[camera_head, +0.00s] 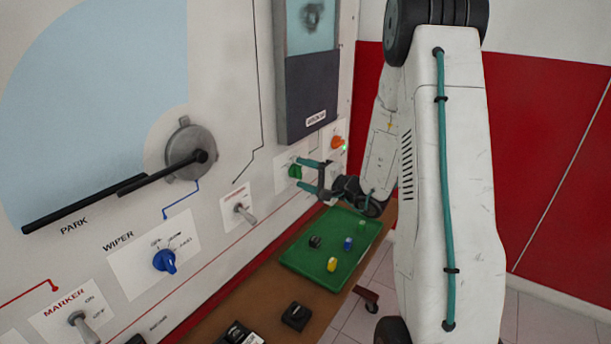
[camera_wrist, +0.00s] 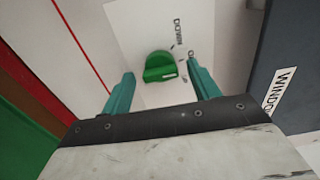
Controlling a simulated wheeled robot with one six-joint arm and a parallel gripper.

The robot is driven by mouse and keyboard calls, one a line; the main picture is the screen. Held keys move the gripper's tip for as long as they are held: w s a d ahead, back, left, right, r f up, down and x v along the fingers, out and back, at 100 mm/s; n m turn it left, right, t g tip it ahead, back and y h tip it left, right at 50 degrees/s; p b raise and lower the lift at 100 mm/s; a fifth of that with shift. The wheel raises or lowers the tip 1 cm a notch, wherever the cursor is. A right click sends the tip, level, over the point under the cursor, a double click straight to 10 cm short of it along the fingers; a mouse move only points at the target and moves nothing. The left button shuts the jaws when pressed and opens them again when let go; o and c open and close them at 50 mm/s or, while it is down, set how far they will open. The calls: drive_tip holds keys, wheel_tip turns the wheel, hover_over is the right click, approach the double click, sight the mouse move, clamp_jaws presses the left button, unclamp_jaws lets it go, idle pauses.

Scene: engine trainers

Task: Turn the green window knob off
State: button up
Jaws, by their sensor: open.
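The green window knob (camera_head: 295,171) sits on a white label plate on the upright panel, below the dark window unit (camera_head: 311,93). In the wrist view the green knob (camera_wrist: 160,67) lies between and beyond my fingertips, with "DOWN" and other lettering beside it. The knob's exact setting is hard to read. My gripper (camera_head: 306,176) has its two teal fingers apart on either side of the knob in the head view. In the wrist view my gripper (camera_wrist: 160,85) is open and empty, and neither finger visibly touches the knob.
A toggle switch (camera_head: 243,212) and blue wiper knob (camera_head: 164,260) are to the left. A green tray (camera_head: 300,262) with several small knobs lies on the brown ledge (camera_head: 262,291) below.

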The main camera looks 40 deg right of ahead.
drive_tip(key=v, duration=0.7)
drive_tip(key=shift+s+d, duration=0.15)
drive_tip(key=shift+s, duration=0.2)
drive_tip(key=s+a+r+n+g+y, duration=0.1)
drive_tip(key=s+a+n+g+y, duration=0.15)
drive_tip(key=s+a+g, duration=0.55)
drive_tip(key=s+a+r+n+g+y, duration=0.1)
drive_tip(key=s+a+n+g+y, duration=0.15)
drive_tip(key=s+a+g, duration=0.55)
drive_tip(key=s+a+r+n+h, duration=0.5)
drive_tip(key=s+r+n+h, duration=0.4)
drive_tip(key=s+r+h, duration=0.1)
drive_tip(key=shift+s+a+h, duration=0.4)
drive_tip(key=shift+s+h, duration=0.05)
drive_tip(key=shift+h, duration=0.15)
